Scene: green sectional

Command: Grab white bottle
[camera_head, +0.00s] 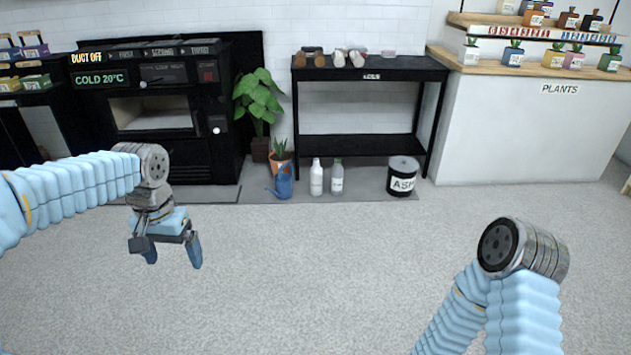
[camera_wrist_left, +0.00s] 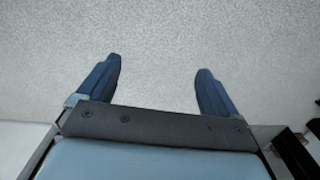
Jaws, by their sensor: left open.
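A white bottle (camera_head: 316,178) stands upright on the floor mat below the black table. A greyer, see-through-looking bottle (camera_head: 337,178) stands just to its right. My left gripper (camera_head: 173,256) hangs over the floor at the left, nearer to me than the bottles and well apart from them. It is open and empty. In the left wrist view its two blue fingers (camera_wrist_left: 157,88) are spread over bare speckled floor, with no bottle between them. My right arm shows at the lower right, but its gripper is not in view.
A blue watering can (camera_head: 283,185) and a potted plant (camera_head: 281,156) stand left of the bottles. A black bin marked ASH (camera_head: 402,177) stands to their right. The black table (camera_head: 370,72) rises behind. A black kiln (camera_head: 170,110) is at the left. The floor in front is clear.

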